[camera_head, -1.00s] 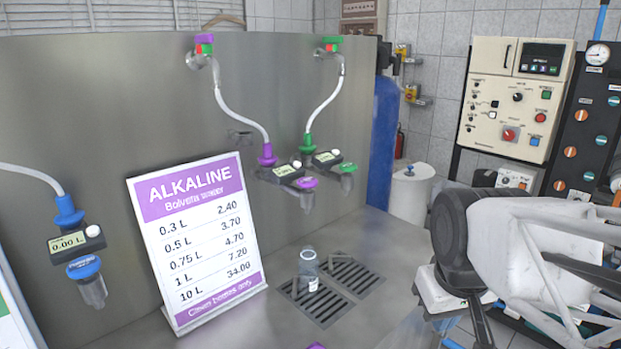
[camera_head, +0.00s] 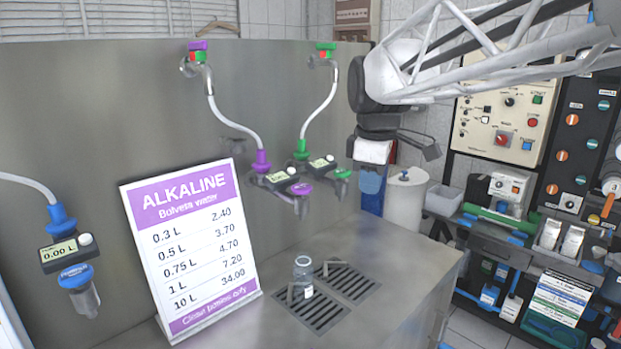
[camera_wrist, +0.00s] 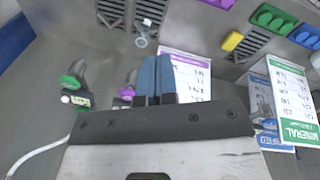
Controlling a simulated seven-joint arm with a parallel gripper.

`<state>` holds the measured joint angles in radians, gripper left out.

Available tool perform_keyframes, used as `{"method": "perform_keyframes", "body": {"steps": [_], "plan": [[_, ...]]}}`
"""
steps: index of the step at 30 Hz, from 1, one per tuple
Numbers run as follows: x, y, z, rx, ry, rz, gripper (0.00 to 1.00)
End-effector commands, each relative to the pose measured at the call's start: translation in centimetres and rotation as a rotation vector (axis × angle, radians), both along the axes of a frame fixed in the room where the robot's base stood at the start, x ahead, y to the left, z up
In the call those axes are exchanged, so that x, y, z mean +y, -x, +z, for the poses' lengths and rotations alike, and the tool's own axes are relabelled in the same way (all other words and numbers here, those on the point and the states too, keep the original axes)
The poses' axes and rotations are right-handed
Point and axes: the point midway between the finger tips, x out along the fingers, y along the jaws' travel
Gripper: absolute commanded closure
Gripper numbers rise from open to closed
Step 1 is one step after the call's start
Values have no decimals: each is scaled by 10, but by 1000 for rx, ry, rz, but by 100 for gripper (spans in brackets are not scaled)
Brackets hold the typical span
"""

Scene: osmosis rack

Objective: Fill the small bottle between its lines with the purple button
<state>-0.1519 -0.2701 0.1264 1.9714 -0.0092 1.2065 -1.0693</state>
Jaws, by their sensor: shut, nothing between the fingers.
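The small clear bottle (camera_head: 302,275) stands upright on the left drain grate. Its fill lines and water level are too small to read; it also shows in the wrist view (camera_wrist: 142,38). The purple dispenser head (camera_head: 299,189) hangs on the steel wall behind and above it, with a small display (camera_head: 280,177) and a pale round button (camera_head: 292,170). Its purple part also shows in the wrist view (camera_wrist: 127,92). My gripper (camera_wrist: 155,62) is shut and empty, its blue fingers together. In the head view my wrist is right of the dispensers, high above the counter.
A green dispenser head (camera_head: 341,174) hangs just right of the purple one. A blue dispenser (camera_head: 76,276) is at the far left. The ALKALINE price sign (camera_head: 192,240) stands left of the bottle. The counter (camera_head: 400,270) right of the grates is clear.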

Motion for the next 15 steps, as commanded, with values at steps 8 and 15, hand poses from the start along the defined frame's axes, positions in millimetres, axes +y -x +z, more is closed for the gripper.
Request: {"method": "perform_keyframes", "body": {"steps": [8, 15], "plan": [[33, -58, 24, 27, 28, 292, 100], [64, -105, 41, 50, 48, 547, 100]]}}
